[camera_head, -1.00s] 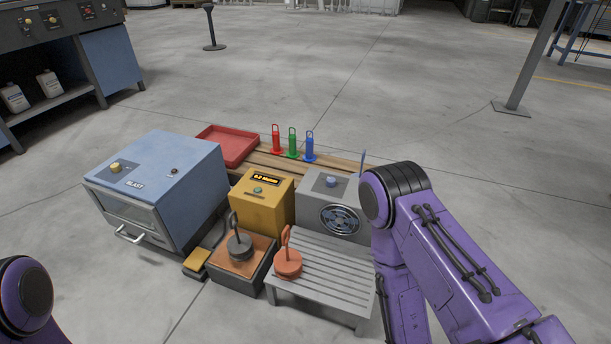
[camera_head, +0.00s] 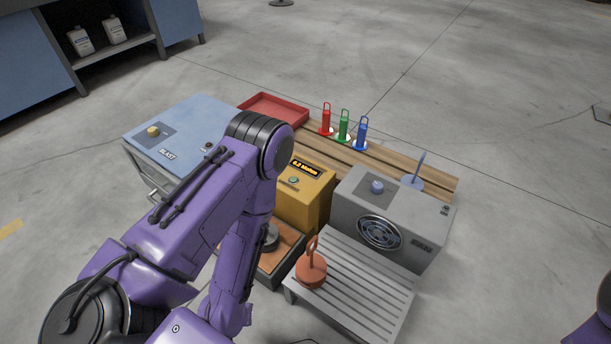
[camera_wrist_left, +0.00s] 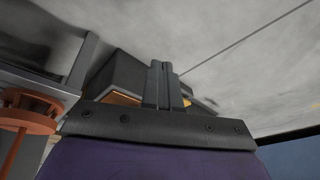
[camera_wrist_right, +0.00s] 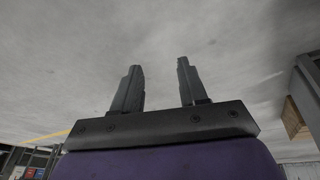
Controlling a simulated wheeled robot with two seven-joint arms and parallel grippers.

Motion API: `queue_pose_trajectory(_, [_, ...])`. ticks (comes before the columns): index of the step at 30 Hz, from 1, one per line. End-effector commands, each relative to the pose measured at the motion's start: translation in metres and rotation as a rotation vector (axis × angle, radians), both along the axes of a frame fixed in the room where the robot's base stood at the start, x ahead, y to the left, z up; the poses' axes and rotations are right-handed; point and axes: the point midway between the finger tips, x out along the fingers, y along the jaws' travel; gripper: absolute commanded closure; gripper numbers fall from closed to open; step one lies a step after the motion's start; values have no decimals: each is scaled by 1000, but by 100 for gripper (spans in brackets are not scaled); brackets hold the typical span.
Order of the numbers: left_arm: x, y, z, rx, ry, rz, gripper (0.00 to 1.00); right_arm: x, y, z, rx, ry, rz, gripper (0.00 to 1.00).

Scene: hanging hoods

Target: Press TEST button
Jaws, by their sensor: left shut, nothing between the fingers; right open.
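I cannot read a TEST label on any button. My left arm crosses in front of the box and hides its left part. My left gripper (camera_wrist_left: 165,85) is shut and empty in the left wrist view, low by the dark box with an orange top (camera_wrist_left: 122,98); the head view hides its fingers. My right gripper (camera_wrist_right: 160,85) is open and empty above bare floor in the right wrist view.
A blue oven-like box (camera_head: 187,116) stands left and a grey box (camera_head: 400,211) with a fan and knob right. An orange weight (camera_head: 311,271) sits on the slatted grey stand (camera_head: 372,292). Red, green and blue handled pieces stand behind, beside a red tray (camera_head: 281,108).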

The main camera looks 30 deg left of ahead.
Motion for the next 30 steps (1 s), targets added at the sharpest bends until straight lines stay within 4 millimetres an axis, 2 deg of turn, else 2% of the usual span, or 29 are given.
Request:
queue_pose_trajectory(2, [0,0,0,0,0,0,100,0,0,0,0,0,0,54])
queue_pose_trajectory(4, [2,0,4,-2,-5,3,100,0,0,5,0,0,0,31])
queue_pose_trajectory(5, [5,-1,10,-4,-12,7,100,-1,-1,11,0,0,-2,30])
queue_pose_trajectory(8, [31,-4,43,-31,-69,50,100,-2,-3,48,0,2,-5,30])
queue_pose_trajectory(11, [85,-5,74,-104,-191,164,100,-2,-3,88,-2,-2,-6,30])
queue_pose_trajectory(12, [111,-4,86,-145,-248,227,100,-2,-3,102,-5,-5,-8,30])
queue_pose_trajectory(15, [176,2,112,-264,-383,397,100,0,-3,128,-9,-16,-14,30])
queue_pose_trajectory(21, [296,32,173,-564,-604,805,100,5,-5,168,-22,-46,-31,30])
queue_pose_trajectory(24, [347,53,203,-750,-669,1064,100,8,-4,181,-29,-65,-41,30])
queue_pose_trajectory(27, [376,67,217,-900,-679,1299,100,11,-5,183,-35,-80,-50,30])
queue_pose_trajectory(30, [388,72,221,-992,-662,1468,100,13,-6,183,-39,-90,-56,30])
